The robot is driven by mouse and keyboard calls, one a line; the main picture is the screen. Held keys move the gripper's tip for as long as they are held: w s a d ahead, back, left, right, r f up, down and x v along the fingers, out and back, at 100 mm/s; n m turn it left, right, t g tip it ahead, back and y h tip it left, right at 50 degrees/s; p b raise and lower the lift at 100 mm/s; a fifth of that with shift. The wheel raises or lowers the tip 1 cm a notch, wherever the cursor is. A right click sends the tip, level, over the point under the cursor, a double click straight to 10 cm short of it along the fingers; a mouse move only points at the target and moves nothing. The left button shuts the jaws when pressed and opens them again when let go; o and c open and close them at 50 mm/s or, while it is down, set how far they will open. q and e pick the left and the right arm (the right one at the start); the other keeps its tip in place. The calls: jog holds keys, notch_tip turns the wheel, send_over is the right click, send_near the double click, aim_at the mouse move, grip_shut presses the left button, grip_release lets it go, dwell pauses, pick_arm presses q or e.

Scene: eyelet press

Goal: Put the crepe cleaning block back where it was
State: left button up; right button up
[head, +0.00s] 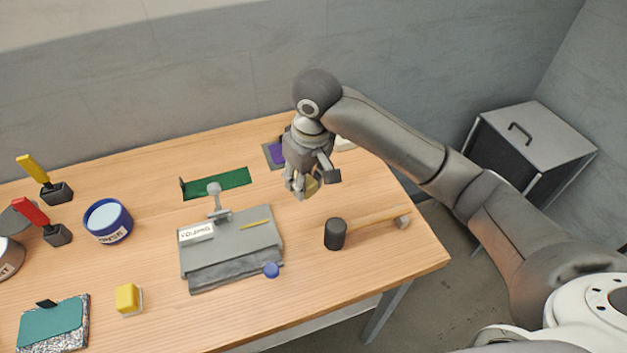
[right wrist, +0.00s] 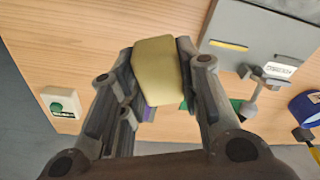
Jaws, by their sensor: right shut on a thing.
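The crepe cleaning block is a tan, chunky block (right wrist: 157,70) between the fingers of my right gripper (right wrist: 158,85) in the right wrist view. In the head view my right gripper (head: 307,187) points down over the right back part of the table, shut on the block (head: 312,187), which is mostly hidden by the fingers. It seems held above the wood; the exact height is unclear. A grey mat with a purple patch (head: 274,154) lies behind and left of the gripper, partly covered by it. My left gripper is not in view.
The grey press plate (head: 262,229) stands front left of the gripper, with a mallet (head: 336,234) to the front right. A green strip (head: 222,182) lies left. A pale box with a green button (right wrist: 62,105) is near the back edge. Bare wood separates them.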

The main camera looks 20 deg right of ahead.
jog(key=w+d+f, duration=0.1)
jog(key=w+f, duration=0.1)
jog(key=w+d+f+p, duration=0.1)
jog(key=w+f, duration=0.1)
jog(key=w, duration=0.1)
jog(key=w+d+f, duration=0.1)
jog(key=w+f, duration=0.1)
jog(key=shift+w+d+f+p, duration=0.15)
jog(key=shift+d+f+p, duration=0.05)
jog(key=shift+p, duration=0.15)
jog(key=shift+w+d+f, duration=0.25)
jog(key=shift+w+f, duration=0.2)
jog(key=shift+f, duration=0.2)
jog(key=shift+f+p, duration=0.35)
jog(key=shift+f, duration=1.25)
jog(key=o, duration=0.5)
jog(key=shift+f, duration=0.1)
jog(key=o, duration=0.4)
jog(key=r, duration=0.4)
jog(key=s+r+b, duration=0.1)
jog(key=r, duration=0.7)
jog(key=shift+s+d+r+b, duration=0.1)
jog(key=shift+s+d+b, duration=0.2)
jog(key=shift+d+b, duration=0.1)
